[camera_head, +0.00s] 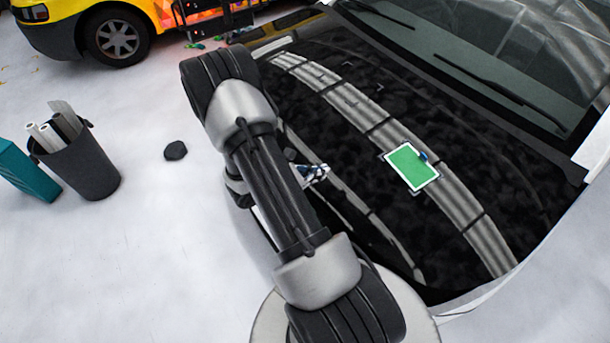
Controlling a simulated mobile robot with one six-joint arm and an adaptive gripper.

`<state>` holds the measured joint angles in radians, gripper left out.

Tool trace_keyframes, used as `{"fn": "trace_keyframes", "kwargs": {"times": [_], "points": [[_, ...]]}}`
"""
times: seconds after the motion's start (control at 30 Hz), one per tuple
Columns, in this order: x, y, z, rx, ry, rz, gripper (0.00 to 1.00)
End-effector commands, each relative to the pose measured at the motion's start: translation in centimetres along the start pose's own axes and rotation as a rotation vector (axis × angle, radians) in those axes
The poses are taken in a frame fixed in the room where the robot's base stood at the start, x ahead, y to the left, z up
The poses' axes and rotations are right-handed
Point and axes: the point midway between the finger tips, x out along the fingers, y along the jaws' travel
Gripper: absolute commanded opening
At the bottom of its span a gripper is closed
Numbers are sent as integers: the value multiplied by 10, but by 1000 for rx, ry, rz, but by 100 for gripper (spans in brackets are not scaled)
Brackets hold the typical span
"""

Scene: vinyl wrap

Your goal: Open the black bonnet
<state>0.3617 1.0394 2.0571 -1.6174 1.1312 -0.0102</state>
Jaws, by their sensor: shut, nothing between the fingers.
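The black bonnet (350,150) of a car fills the middle and right of the head view. It is glossy, with pale striped light reflections, and looks lowered. A green rectangle with a white border (411,167) lies on it. My gripper (318,174) is partly hidden behind my arm, over or beside the near left part of the bonnet. Its fingers look small and close together, with nothing seen between them. I cannot tell whether it touches the bonnet. My arm covers part of the bonnet's front edge.
A dark bin (78,165) with rolled material stands at the left beside a teal box (25,170). A small black object (175,150) lies on the pale floor. A yellow vehicle (85,25) is at the back left. The windscreen (480,50) lies behind the bonnet.

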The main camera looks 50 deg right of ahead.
Motion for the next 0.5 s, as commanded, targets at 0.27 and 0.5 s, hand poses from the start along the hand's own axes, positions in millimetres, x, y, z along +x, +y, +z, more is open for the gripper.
{"fn": "trace_keyframes", "kwargs": {"times": [0.27, 0.5], "points": [[-9, 0, 34, 2, 0, 0, 0], [-11, 0, 38, 1, 0, 0, 0]]}}
